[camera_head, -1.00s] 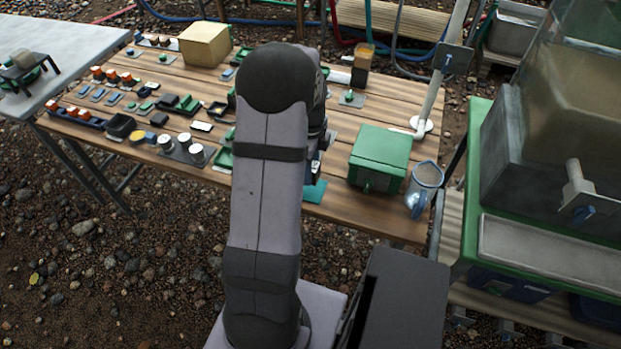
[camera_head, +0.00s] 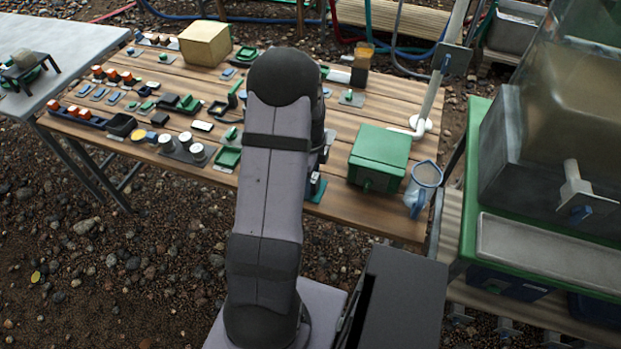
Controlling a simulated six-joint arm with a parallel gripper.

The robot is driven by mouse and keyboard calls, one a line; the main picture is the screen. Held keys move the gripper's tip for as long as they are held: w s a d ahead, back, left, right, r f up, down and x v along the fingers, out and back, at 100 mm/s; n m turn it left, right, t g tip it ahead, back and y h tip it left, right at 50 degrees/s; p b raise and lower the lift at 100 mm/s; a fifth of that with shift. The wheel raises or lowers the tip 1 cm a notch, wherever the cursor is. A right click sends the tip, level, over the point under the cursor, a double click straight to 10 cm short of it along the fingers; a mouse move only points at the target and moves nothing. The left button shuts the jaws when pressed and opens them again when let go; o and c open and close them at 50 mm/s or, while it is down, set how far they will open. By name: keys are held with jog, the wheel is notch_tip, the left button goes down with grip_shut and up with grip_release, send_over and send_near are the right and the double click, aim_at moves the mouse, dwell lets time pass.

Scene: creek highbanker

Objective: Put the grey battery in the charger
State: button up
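I cannot pick out the grey battery or the charger with certainty at this size. Several small grey, green and black items lie on the slatted wooden table (camera_head: 330,208). My arm crosses the middle of the view and hides part of the table. My gripper (camera_head: 316,182) is mostly hidden behind the arm. Only a small dark and bluish part shows low over a teal pad (camera_head: 317,194) near the table's front edge. Whether its fingers are open or shut, or hold anything, does not show.
A green box (camera_head: 380,157) and a clear jug (camera_head: 423,187) stand to the right of the arm. A cardboard-coloured box (camera_head: 205,43) sits at the back left. White-topped jars (camera_head: 197,152) and small trays fill the left side. A white pipe (camera_head: 430,105) rises at the right.

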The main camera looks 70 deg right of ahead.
dwell(0.4)
jog(key=shift+r+b, duration=0.3)
jog(key=shift+b, duration=0.05)
jog(key=shift+a+r+b, duration=0.1)
jog(key=shift+r+b, duration=0.45)
jog(key=shift+r, duration=2.9)
jog(key=shift+w, duration=0.1)
